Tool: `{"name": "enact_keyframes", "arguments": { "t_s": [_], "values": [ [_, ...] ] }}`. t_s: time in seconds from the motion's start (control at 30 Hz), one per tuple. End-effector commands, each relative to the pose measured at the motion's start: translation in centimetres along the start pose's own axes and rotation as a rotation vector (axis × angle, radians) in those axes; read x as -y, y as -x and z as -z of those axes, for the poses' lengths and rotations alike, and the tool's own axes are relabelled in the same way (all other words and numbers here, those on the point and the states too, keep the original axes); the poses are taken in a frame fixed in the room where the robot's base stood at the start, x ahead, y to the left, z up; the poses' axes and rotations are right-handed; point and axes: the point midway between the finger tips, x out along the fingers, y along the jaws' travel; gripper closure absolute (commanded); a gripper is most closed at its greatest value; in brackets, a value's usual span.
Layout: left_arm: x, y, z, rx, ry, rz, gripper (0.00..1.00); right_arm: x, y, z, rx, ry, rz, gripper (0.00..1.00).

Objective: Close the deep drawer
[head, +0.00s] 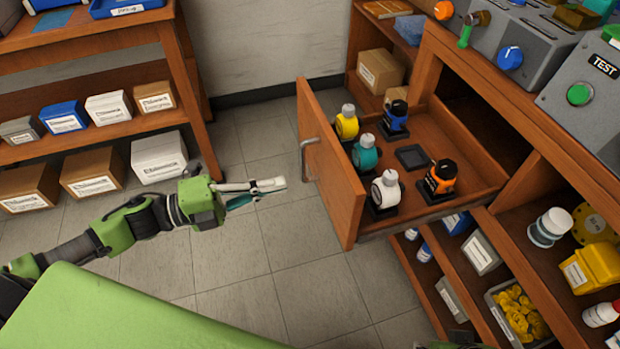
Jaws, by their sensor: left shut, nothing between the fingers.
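The deep drawer (330,170) is wooden and stands pulled out of the bench on the right. Its front panel faces left and carries a metal handle (304,160). Inside are several regulators on black bases: yellow (347,124), blue (396,118), teal (365,154), white (386,190) and orange (440,178). One black base (411,157) in the drawer is empty. My left gripper (282,185) is shut and empty, just left of the drawer front and a little below the handle, apart from it. My right gripper is not in view.
The bench (480,75) holds test units above and shelves with bottles, boxes and a bin of yellow parts (518,312) below. A wooden shelf with boxes (120,165) stands at the left. The tiled floor (280,250) between them is clear.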

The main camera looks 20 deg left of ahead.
Motion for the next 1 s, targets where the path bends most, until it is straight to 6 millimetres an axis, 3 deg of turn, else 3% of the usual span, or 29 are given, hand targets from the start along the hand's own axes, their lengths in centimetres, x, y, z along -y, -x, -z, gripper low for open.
{"name": "enact_keyframes", "arguments": {
  "t_s": [0.3,0.5,1.0],
  "values": [
    [0.1,-4.7,-0.1,0.000,-0.003,0.004,1.00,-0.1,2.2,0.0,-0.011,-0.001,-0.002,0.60],
    [0.1,-6.8,-0.1,0.001,-0.001,0.002,1.00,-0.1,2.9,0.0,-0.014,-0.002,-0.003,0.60],
    [0.0,-7.7,-0.1,0.002,0.002,0.000,1.00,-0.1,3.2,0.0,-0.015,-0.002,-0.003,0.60]
  ]
}}
